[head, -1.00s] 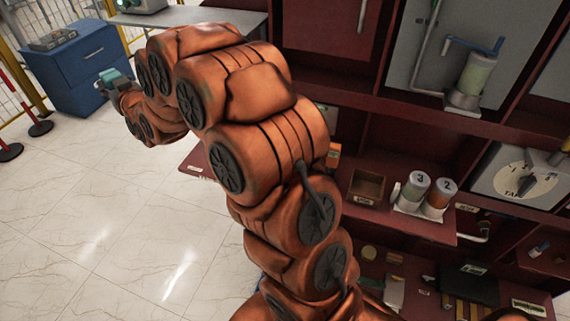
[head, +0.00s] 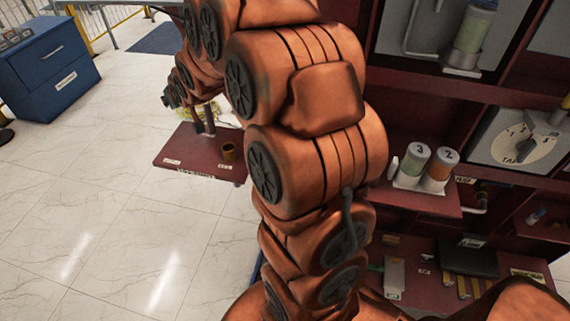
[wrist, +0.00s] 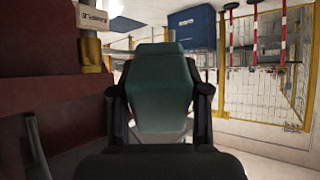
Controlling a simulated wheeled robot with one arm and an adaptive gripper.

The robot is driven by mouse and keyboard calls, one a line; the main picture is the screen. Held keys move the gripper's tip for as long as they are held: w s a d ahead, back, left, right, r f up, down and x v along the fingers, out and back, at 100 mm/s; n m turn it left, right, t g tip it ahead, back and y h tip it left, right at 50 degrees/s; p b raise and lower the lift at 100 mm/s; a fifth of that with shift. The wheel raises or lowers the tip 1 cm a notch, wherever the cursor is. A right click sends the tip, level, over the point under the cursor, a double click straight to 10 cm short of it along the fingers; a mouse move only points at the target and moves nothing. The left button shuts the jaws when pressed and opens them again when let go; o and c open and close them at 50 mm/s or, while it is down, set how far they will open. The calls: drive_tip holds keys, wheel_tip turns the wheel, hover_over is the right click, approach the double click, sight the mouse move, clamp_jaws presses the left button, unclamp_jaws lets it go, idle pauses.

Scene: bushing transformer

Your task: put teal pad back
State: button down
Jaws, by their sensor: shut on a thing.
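The teal pad (wrist: 160,85) fills the middle of the wrist view, held between the two dark fingers of my gripper (wrist: 160,100). My gripper is shut on it. In the head view my gripper (head: 172,96) is a small dark shape left of my arm, above and beyond the dark red shelf board (head: 180,163). The pad cannot be made out in the head view.
A brown cup (head: 229,151) and an upright post (head: 209,120) stand on the shelf board. A blue cabinet (head: 50,75) is at far left. Canisters marked 3 (head: 413,165) and 2 (head: 440,172) stand on the right shelf. The left floor is clear.

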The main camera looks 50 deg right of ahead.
drive_tip(key=s+d+f+m+g+y+b, duration=0.15)
drive_tip(key=s+d+f+g+b, duration=0.3)
drive_tip(key=s, duration=0.85)
drive_tip(key=s+d+f+m+g+b, duration=0.25)
drive_tip(key=s+f, duration=0.25)
drive_tip(key=s, duration=0.8)
drive_tip(key=s+d+f+m+g+y+b, duration=0.15)
drive_tip(key=s+d+f+g+b, duration=0.25)
drive_tip(key=s, duration=0.9)
drive_tip(key=shift+h, duration=0.5)
drive_tip(key=w+d, duration=0.2)
drive_tip(key=w, duration=0.3)
drive_tip(key=w+d+f, duration=0.1)
drive_tip(key=w+d, duration=0.1)
drive_tip(key=w, duration=0.3)
drive_tip(key=w+d+p, duration=0.1)
drive_tip(key=w+d, duration=0.1)
drive_tip(key=w, duration=0.3)
drive_tip(key=shift+f, duration=2.1)
drive_tip(key=shift+s+f, duration=0.1)
drive_tip(key=c, duration=0.6)
unclamp_jaws()
drive_tip(key=shift+o, duration=0.2)
drive_tip(key=shift+r, duration=0.2)
